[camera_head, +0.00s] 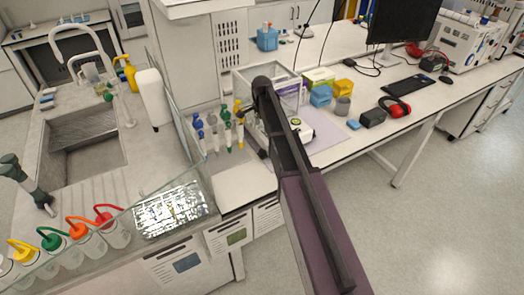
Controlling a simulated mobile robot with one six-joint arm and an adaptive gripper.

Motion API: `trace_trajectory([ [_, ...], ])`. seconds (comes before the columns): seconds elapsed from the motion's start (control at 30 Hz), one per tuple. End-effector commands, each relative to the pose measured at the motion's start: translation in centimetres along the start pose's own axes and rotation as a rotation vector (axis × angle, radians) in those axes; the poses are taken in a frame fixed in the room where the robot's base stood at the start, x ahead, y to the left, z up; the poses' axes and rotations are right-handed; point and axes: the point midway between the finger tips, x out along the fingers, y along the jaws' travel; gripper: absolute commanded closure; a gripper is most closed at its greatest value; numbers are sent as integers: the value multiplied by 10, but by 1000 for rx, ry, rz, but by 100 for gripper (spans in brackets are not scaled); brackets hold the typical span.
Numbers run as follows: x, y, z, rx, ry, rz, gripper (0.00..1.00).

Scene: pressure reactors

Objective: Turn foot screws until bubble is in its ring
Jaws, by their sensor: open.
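A white balance (306,133) with a clear glass draft shield (243,76) stands on the bench at the picture's middle. A small round green spot (295,121) shows on its front part, beside my arm. It may be the bubble level, but it is too small to tell the bubble from its ring. I cannot make out the foot screws. My dark arm reaches up from the bottom edge and covers much of the balance.
Pipettes on a stand (212,130) are close left of the balance. A glass partition (173,85) and a sink (83,150) lie left. The bench front is partly clear.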

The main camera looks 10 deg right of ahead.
Motion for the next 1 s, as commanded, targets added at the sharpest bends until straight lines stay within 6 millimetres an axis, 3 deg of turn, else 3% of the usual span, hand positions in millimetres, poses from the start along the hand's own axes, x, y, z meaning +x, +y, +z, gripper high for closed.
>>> trace_trajectory([
  [1.0, 74, 0, -1, 1, 0, 0, 22],
])
